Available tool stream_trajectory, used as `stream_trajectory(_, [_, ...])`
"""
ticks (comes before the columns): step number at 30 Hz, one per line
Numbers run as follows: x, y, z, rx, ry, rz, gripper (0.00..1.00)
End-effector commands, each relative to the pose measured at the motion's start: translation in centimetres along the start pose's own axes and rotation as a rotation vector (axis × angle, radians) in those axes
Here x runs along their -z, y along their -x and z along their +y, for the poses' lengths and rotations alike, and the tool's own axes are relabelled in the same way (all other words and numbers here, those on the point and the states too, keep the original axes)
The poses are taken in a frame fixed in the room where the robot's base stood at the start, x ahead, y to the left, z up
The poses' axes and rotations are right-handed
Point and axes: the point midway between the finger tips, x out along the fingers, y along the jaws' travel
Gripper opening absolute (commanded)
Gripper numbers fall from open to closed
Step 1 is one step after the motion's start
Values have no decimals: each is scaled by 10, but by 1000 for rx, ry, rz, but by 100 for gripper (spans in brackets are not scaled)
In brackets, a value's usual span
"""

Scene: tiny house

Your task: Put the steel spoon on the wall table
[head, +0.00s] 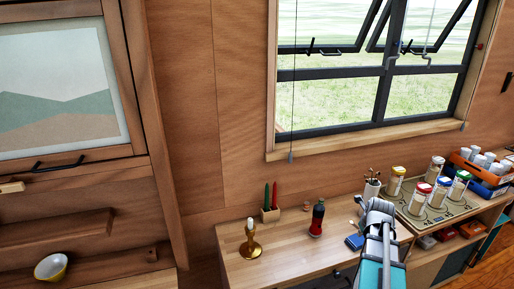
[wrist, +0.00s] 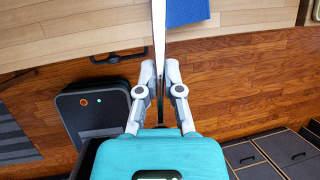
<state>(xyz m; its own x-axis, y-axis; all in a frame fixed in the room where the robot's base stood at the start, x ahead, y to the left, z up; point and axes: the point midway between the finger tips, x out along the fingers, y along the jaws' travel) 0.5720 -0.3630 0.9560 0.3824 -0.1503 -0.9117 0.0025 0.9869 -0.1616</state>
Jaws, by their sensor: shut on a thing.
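In the wrist view my gripper (wrist: 160,78) is shut on a thin, shiny steel spoon (wrist: 159,35). The spoon points away from the gripper, over the edge of a light wooden table top (wrist: 90,25); its far end runs out of the picture. I cannot tell whether it touches the top. In the head view my arm reaches over the front right of the wooden table (head: 295,257) along the wall, which I take to be the wall table. The fingers and the spoon cannot be made out clearly there.
Several jars (head: 437,193) stand to the right. The table's front middle is clear.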

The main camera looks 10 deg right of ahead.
Motion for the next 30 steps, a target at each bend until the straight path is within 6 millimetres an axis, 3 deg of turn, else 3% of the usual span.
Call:
stream_trajectory(11, [-7, -11, -5, 0, 0, 0, 0])
stream_trajectory(26, [-57, -79, -39, 0, 1, 0, 0])
stream_trajectory(30, [-58, -96, -41, 0, 0, 0, 0])
